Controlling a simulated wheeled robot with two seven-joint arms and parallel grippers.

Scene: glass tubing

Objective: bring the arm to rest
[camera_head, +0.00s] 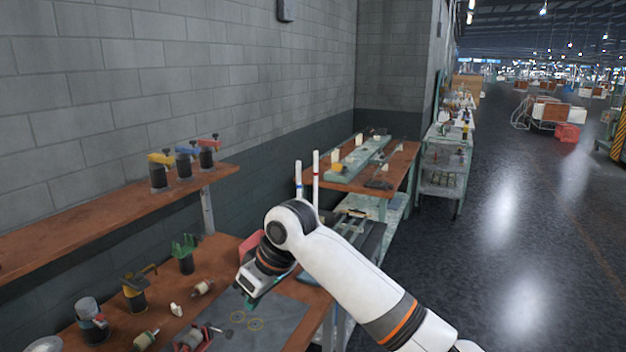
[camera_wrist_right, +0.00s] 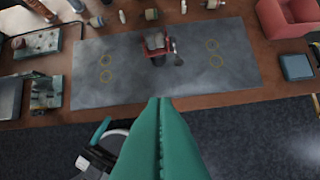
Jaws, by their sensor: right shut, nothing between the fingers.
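My right arm comes in from the lower right in the head view, and its gripper (camera_head: 251,300) points down over the near edge of the workbench (camera_head: 225,250). In the right wrist view the two teal fingers of this gripper (camera_wrist_right: 160,103) lie pressed together with nothing between them. The fingertips appear over the front edge of a grey mat (camera_wrist_right: 120,85), apart from the things on it. A red-and-grey clamp-like device (camera_wrist_right: 157,45) stands on the mat.
A shelf (camera_head: 110,215) with several coloured-top devices runs along the wall. Two white rods (camera_head: 315,175) stand upright behind my arm.

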